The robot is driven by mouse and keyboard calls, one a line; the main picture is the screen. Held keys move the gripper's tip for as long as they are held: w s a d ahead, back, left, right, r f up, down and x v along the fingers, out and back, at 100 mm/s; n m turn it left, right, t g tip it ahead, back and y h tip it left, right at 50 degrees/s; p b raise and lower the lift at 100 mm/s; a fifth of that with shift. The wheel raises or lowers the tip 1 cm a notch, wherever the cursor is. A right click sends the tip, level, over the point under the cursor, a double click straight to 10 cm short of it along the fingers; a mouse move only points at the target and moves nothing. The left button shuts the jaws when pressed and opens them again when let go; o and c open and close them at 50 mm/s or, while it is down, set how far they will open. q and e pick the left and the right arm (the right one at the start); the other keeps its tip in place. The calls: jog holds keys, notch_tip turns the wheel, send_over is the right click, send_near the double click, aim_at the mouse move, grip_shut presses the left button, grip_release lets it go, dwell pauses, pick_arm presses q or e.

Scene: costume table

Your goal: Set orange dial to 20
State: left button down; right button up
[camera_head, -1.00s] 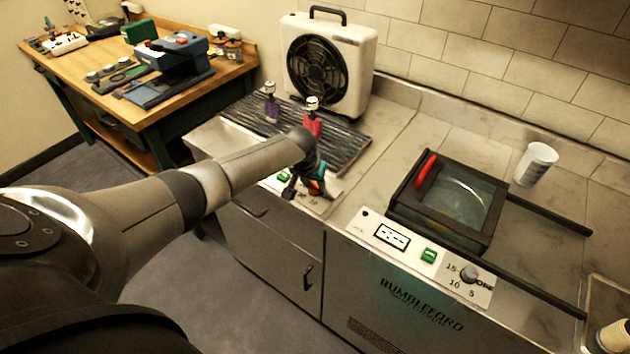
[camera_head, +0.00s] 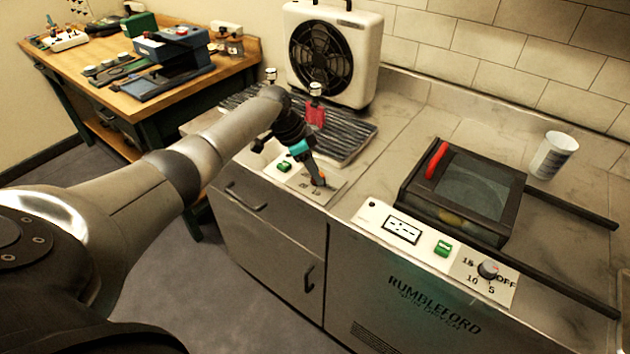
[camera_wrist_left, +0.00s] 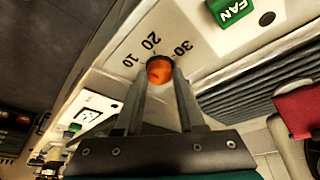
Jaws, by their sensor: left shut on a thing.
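The orange dial (camera_wrist_left: 159,70) sits on the pale control panel in the left wrist view, with the numbers 10, 20 and 30 printed around its far side. The 20 lies roughly straight beyond it. Which number its pointer marks is not clear. My left gripper (camera_wrist_left: 160,78) is shut on the orange dial, one finger on each side. In the head view my left gripper (camera_head: 321,182) reaches down to the panel at the counter's front edge, largely covering the dial. My right gripper is not in view.
A green FAN switch (camera_wrist_left: 233,10) is near the dial. To the right are a lidded box (camera_head: 462,192), a grey knob (camera_head: 489,269) and a white cup (camera_head: 553,156).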

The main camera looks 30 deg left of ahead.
pick_arm(q)
jog(key=m+b, duration=0.1)
jog(key=b, duration=0.1)
jog(key=m+g+b, duration=0.1)
jog(key=m+b, duration=0.1)
jog(key=m+h+b, duration=0.1)
jog(key=m+b, duration=0.1)
jog(key=shift+w+a+f+g+b, duration=0.1)
jog(key=shift+w+f+g+b, duration=0.05)
jog(key=shift+f+g+b, duration=0.2)
jog(key=shift+r+m+g+b, duration=0.25)
jog(key=shift+m+g+b, duration=0.2)
jog(key=shift+m+b, duration=0.7)
jog(key=c, duration=0.5)
grip_release()
jog(key=shift+r, duration=0.1)
jog(key=shift+p+v, duration=1.4)
jog(key=shift+v, duration=6.15)
